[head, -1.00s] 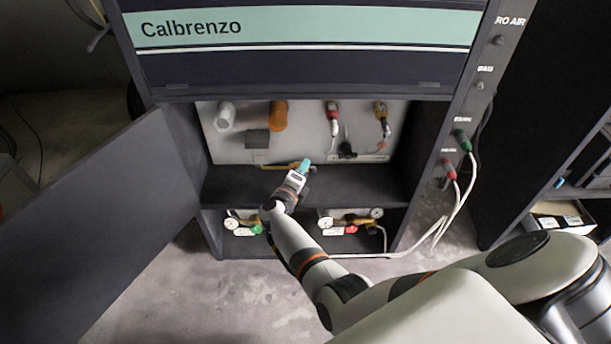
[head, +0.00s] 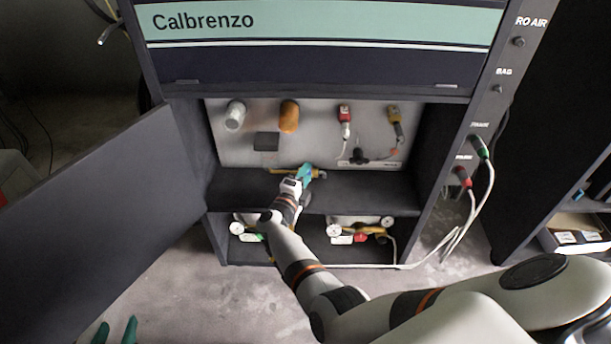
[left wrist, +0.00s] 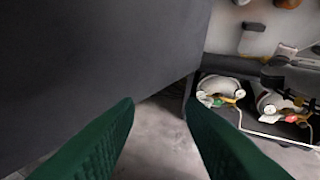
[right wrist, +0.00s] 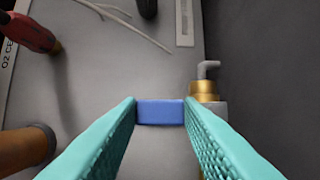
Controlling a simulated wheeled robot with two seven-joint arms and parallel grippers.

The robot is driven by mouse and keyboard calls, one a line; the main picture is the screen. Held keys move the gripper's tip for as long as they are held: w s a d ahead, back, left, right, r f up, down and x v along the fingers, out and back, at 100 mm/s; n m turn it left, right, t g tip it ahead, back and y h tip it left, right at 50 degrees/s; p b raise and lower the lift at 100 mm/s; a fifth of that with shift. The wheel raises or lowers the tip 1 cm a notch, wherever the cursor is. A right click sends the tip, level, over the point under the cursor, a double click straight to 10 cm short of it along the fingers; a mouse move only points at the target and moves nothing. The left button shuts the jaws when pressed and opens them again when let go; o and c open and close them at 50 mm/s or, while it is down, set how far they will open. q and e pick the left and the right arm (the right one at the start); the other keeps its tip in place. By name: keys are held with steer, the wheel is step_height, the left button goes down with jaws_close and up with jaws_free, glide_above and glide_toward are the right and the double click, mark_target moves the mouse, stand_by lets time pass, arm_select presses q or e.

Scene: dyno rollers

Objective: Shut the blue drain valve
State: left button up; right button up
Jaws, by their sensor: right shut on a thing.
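The blue valve handle (right wrist: 160,112) is a small flat bar between the teal fingertips in the right wrist view. My right gripper (right wrist: 160,113) is shut on it. A brass fitting (right wrist: 205,90) with a grey bent stub sits just right of the handle. In the head view my right gripper (head: 307,173) reaches into the cabinet's upper bay at the brass pipe (head: 281,171); it hides the handle there. My left gripper (head: 115,331) hangs at the lower left. Its dark green fingers (left wrist: 160,110) are apart with nothing between them in the left wrist view.
The open grey cabinet door (head: 95,225) stands left of the bay, close to my left gripper. Two gauge assemblies with a green knob (left wrist: 217,102) and a red knob (head: 361,238) sit in the lower bay. White hoses (head: 470,225) hang at the right post.

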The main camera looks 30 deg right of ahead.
steer(key=shift+a, duration=0.1)
steer(key=o, duration=0.7)
